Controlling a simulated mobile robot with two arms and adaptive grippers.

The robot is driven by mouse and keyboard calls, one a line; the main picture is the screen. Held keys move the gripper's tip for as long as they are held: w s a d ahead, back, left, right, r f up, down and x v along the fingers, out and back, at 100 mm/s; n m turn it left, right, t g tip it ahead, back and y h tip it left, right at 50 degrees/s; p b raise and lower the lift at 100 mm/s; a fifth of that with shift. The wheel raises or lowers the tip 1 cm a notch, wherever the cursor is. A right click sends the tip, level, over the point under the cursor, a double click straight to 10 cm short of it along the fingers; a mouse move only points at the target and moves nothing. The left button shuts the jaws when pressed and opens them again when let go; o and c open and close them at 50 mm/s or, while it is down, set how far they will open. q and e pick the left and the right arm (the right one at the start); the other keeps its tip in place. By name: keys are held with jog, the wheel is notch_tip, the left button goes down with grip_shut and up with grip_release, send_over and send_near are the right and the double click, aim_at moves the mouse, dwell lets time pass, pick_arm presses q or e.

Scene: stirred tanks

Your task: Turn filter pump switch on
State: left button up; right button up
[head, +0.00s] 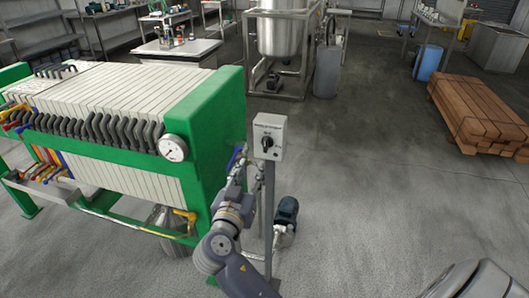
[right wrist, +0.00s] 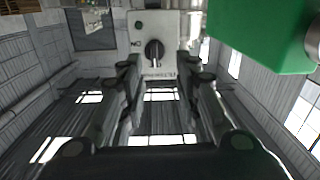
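The filter pump switch is a pale grey box (head: 277,127) on a thin post, beside the green end of the filter press, with a black rotary knob (head: 267,143) on its front. My right gripper (head: 250,170) is just below and left of the box in the head view. In the right wrist view the box (right wrist: 168,27) appears upside down, with its knob (right wrist: 154,54) ahead of the gap between the fingertips. The right gripper (right wrist: 165,72) is open and empty, with clear space on both sides of the knob. My left gripper is not in view.
The green filter press (head: 190,120) with white plates and a round gauge (head: 173,148) stands close on the left. A dark pump (head: 287,211) sits on the floor behind the post. Stacked timber (head: 478,112) lies at right. The floor between is clear.

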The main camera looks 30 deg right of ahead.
aim_at(264, 144)
jog(key=shift+m+h, duration=0.4)
jog(key=p+x, duration=0.1)
jog(key=x, duration=0.2)
jog(key=r+p+x, duration=0.1)
jog(key=x, duration=0.2)
jog(key=p+x, duration=0.1)
jog(key=x, duration=0.2)
jog(key=shift+s+d+r, duration=0.2)
jog(key=shift+d+r, duration=0.05)
jog(key=shift+r, duration=0.15)
jog(key=shift+w+d, duration=0.4)
jog(key=shift+d+f, duration=0.1)
jog(key=shift+f, duration=0.05)
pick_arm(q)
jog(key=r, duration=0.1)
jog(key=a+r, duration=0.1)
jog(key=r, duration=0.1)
pick_arm(e)
grip_shut()
